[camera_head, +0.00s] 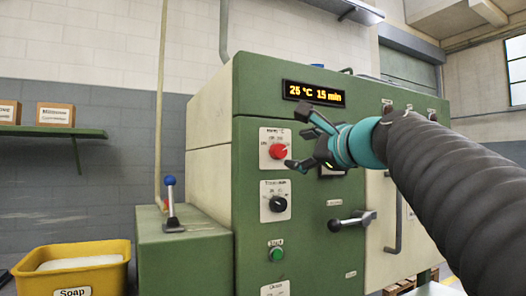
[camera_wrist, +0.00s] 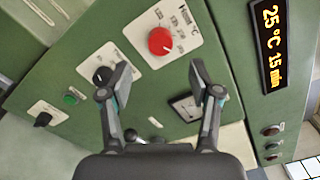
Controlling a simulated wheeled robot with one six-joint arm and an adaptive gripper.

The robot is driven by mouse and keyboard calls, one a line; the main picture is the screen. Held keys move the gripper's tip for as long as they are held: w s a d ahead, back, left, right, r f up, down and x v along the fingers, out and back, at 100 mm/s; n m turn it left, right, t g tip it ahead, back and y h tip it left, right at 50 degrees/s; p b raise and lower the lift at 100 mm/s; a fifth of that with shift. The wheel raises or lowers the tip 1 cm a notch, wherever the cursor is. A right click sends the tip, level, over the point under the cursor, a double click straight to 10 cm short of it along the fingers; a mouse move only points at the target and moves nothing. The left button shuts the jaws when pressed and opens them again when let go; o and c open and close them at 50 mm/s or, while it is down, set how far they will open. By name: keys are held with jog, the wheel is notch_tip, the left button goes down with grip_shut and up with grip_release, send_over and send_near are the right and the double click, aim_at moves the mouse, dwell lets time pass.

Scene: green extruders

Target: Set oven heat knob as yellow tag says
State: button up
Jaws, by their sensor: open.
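The red heat knob (camera_head: 278,151) sits on a white dial plate marked in °C on the green oven's front; it also shows in the wrist view (camera_wrist: 161,41), beyond my fingertips. The display (camera_head: 314,93) above reads "25 °C 15 min". A black knob (camera_head: 278,204) on a second dial plate is below the red one; it also shows in the wrist view (camera_wrist: 102,75). My gripper (camera_head: 297,137) is open and empty, in front of the panel near the red knob, with no visible contact. I see no yellow tag in either view.
A green button (camera_head: 276,254) and another dial plate are lower on the panel. A door handle (camera_head: 352,220) juts out to the right. A blue-topped lever (camera_head: 170,203) and yellow soap bin (camera_head: 73,270) stand left.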

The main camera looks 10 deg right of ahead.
jog(key=shift+v, duration=2.25)
notch_tip(320, 180, down, 25)
jog(key=s+d+n+g+h, duration=0.2)
jog(key=d+n+g+h, duration=0.15)
jog(key=n+g, duration=0.5)
jog(key=s+a+f+n+g+h, duration=0.1)
jog(key=s+a+f+n, duration=0.2)
jog(key=s+f+n, duration=0.3)
jog(key=s+a+f+n+g+h, duration=0.1)
jog(key=s+a+f+n, duration=0.3)
jog(key=s+f, duration=0.6)
notch_tip(320, 180, down, 7)
jog(key=shift+s+f+n+g, duration=0.2)
jog(key=shift+s+n+g, duration=0.3)
jog(key=shift+n, duration=0.55)
